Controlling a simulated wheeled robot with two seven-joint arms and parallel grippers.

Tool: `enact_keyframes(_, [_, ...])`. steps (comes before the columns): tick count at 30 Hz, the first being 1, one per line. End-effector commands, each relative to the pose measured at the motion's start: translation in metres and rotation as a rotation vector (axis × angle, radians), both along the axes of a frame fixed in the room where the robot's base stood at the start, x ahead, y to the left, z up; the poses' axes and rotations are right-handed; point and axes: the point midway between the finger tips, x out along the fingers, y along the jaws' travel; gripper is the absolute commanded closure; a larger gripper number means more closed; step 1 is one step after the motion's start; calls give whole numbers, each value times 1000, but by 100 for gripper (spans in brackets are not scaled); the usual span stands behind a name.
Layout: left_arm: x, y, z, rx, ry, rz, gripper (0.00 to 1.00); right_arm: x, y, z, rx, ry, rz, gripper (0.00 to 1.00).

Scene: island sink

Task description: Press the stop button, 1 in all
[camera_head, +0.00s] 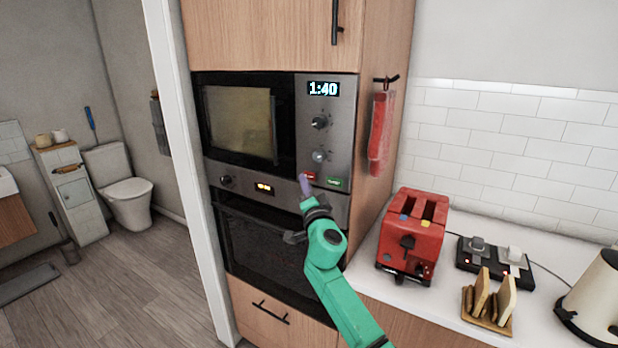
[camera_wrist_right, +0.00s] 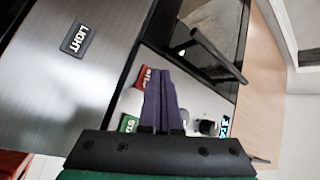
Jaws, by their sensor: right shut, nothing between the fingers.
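The microwave (camera_head: 337,138) is built into a wooden cabinet, and its display reads 1:40. The red stop button (camera_head: 310,175) is low on its control panel, to the left of the green start button (camera_head: 334,183). My right gripper (camera_head: 304,179) is shut and empty, its purple fingertips just beside the stop button and partly over it. In the right wrist view the fingers (camera_wrist_right: 158,70) lie over part of the panel, with the red stop button (camera_wrist_right: 146,77) beside them, partly hidden. I cannot tell whether they touch it. My left gripper is not in view.
The microwave door handle (camera_head: 273,127) stands out left of the panel. An oven (camera_head: 265,240) sits below. A red towel (camera_head: 381,135) hangs on the cabinet side. A red toaster (camera_head: 412,238), toast rack (camera_head: 489,302) and kettle (camera_head: 595,300) stand on the counter at right.

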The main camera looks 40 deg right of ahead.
Motion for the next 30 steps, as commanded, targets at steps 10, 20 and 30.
enact_keyframes(10, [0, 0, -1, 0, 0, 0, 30, 0, -1, 0, 1, 0, 0, 100])
enact_keyframes(20, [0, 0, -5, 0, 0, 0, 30, 2, -8, 0, 1, 1, -1, 100])
enact_keyframes(30, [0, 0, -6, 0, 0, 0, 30, 3, -10, 0, 0, 0, 0, 100])
